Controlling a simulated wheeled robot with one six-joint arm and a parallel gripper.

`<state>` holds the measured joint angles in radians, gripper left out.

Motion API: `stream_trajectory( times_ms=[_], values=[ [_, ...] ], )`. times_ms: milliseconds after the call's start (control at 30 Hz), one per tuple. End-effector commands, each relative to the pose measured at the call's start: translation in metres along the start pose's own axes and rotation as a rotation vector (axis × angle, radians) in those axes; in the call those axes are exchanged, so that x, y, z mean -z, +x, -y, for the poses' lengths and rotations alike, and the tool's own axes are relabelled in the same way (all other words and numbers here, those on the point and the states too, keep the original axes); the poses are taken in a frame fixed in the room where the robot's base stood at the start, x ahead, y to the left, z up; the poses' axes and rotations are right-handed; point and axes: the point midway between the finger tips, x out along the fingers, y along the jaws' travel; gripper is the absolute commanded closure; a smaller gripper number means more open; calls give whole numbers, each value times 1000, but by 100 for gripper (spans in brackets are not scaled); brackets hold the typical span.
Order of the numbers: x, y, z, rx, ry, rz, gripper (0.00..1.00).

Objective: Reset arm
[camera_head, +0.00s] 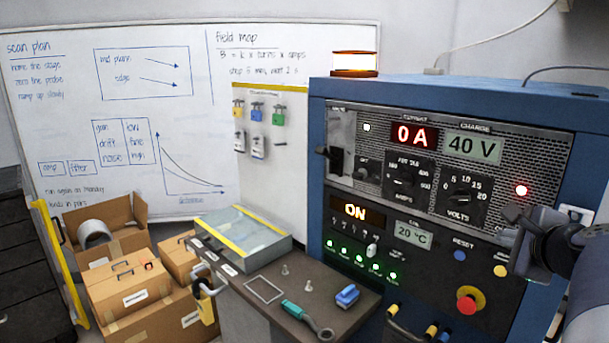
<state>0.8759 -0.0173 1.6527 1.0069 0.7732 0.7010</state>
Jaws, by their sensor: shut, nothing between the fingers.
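My gripper (507,238) is at the right, at the end of my arm, in front of the lower right part of the blue power cabinet (316,160). It is shut with nothing in it, and its fingertips are small and dark against the panel. The panel's red display (416,135) reads 0 A and the green display (472,147) reads 40 V. The amber display (356,210) reads ON, and another display (413,235) reads 20 °C. My arm hides part of the panel's right side.
A red emergency button (468,300) sits low on the panel. Cardboard boxes (130,288) stand at left. An amber beacon (355,63) is lit on top.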

Motion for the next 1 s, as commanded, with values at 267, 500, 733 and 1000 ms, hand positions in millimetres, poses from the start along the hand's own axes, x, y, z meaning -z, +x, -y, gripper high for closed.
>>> stream_trajectory(
  times_ms=[267, 500, 733, 1000],
  values=[
    [-5, -7, -5, 0, 0, 0, 100],
    [-5, -6, -5, -1, -1, 1, 100],
    [2, 2, 2, -1, 2, 1, 100],
    [20, 28, 21, -2, 1, 1, 100]
  ],
)
